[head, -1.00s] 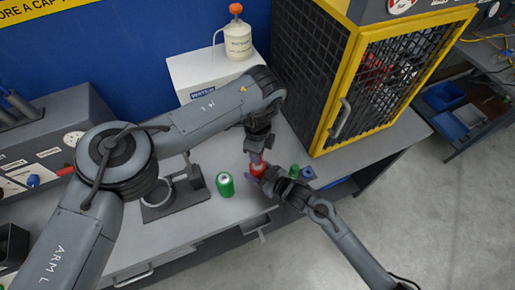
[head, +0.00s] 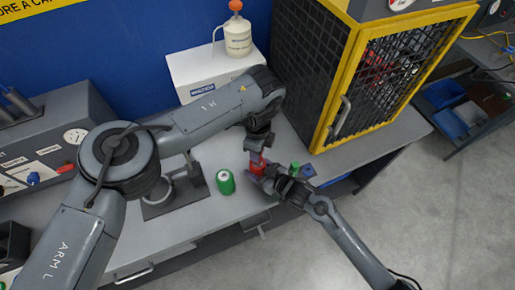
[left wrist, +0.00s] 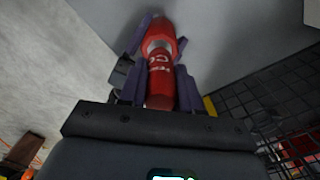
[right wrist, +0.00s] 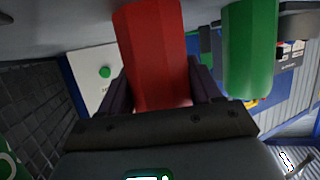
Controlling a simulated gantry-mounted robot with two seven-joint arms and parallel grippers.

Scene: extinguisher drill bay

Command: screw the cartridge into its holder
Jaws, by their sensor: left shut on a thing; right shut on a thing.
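The red cartridge (left wrist: 161,84), with white lettering, is between the purple fingers of my left gripper (head: 258,152), which is shut on it. My right gripper (head: 261,178) is shut on the red faceted holder (right wrist: 154,55) just below. In the left wrist view the cartridge's silver neck end points at the holder (left wrist: 157,30), and the two look roughly in line. The neck appears to meet the holder; I cannot tell whether threads are engaged. In the head view both red parts are small and partly covered by the grippers.
A green can-shaped body (head: 225,182) stands on the bench left of the grippers. A small green cylinder (head: 294,168) and a blue piece (head: 309,172) are to the right. A grey ring stand (head: 172,205) and a yellow-framed cage (head: 332,110) flank the work area.

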